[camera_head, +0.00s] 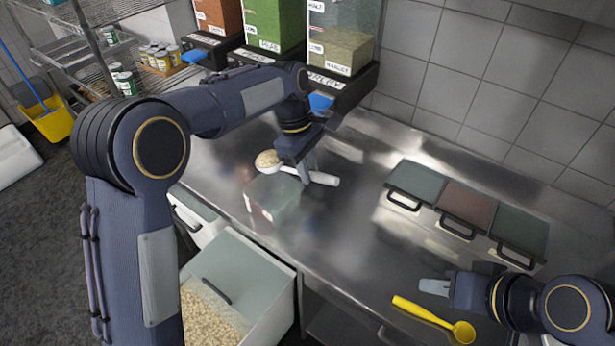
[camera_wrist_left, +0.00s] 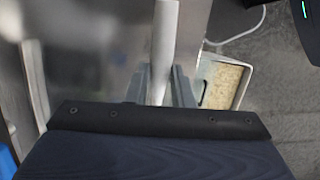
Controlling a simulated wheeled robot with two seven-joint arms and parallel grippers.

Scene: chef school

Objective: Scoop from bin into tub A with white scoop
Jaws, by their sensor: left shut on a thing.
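My left gripper (camera_head: 304,170) is shut on the handle of the white scoop (camera_head: 325,179). The scoop's bowl points left and holds a heap of pale grain (camera_head: 267,158). The handle also shows between the fingers in the left wrist view (camera_wrist_left: 165,45). A translucent tub (camera_head: 273,198) stands on the counter just below the scoop; its label is not readable, and its contents are unclear. The open white bin (camera_head: 268,316) at the lower left holds pale grain (camera_head: 207,318). My right gripper (camera_head: 434,287) is low over the counter at right; its opening is unclear.
A yellow scoop (camera_head: 435,319) lies beside my right gripper. Several flat, handled lids or trays (camera_head: 466,204) lie at the right. Grain dispensers (camera_head: 340,50) stand at the back. A wire shelf with jars (camera_head: 122,82) is at the left. The middle counter is clear.

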